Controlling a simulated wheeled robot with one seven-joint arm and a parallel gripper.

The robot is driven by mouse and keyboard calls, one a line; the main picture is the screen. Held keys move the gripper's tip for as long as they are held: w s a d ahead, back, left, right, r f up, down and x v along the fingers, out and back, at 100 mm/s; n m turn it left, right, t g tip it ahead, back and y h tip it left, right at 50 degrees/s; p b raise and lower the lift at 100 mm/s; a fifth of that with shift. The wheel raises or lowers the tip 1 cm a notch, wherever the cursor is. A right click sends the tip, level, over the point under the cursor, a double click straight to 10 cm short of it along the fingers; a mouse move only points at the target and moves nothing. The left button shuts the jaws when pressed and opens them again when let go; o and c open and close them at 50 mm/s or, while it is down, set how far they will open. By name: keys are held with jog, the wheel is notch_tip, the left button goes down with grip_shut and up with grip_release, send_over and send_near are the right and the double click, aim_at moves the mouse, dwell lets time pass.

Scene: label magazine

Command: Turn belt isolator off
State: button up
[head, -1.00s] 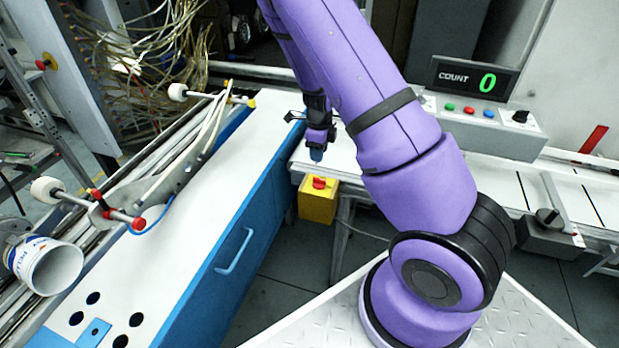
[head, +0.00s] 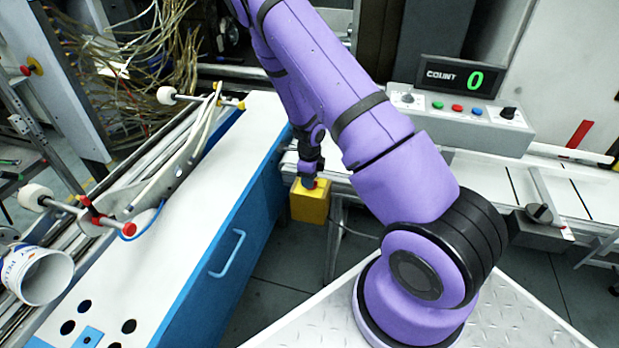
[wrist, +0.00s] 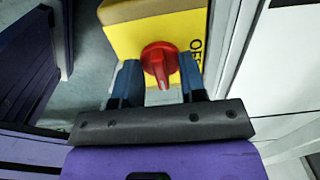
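The belt isolator is a yellow box (head: 310,206) with a red rotary knob, at the end of the conveyor beside the blue cabinet. In the wrist view, the red knob (wrist: 159,62) sits on the yellow face, its grip bar roughly upright in the picture. Partly visible "OF" lettering shows to its right. My gripper (head: 309,182) is at the box, mostly covering the knob in the head view. In the wrist view, my gripper (wrist: 160,76) is open, one dark blue finger on each side of the knob, with gaps showing. Contact with the box cannot be told.
The blue cabinet with a white top (head: 190,200) stands close on the left. A white conveyor (head: 500,185) runs to the right behind my arm. A grey control panel (head: 462,118) with buttons and a counter reading 0 stands above it. A white cup (head: 42,274) lies at lower left.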

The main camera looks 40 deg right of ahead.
grip_shut()
jog(key=n, duration=0.4)
jog(key=shift+s, duration=0.1)
jog(key=n, duration=0.9)
jog(key=shift+s+n, duration=0.15)
jog(key=shift+n, duration=0.15)
jog(key=shift+s+n, duration=0.1)
jog(key=shift+n, duration=2)
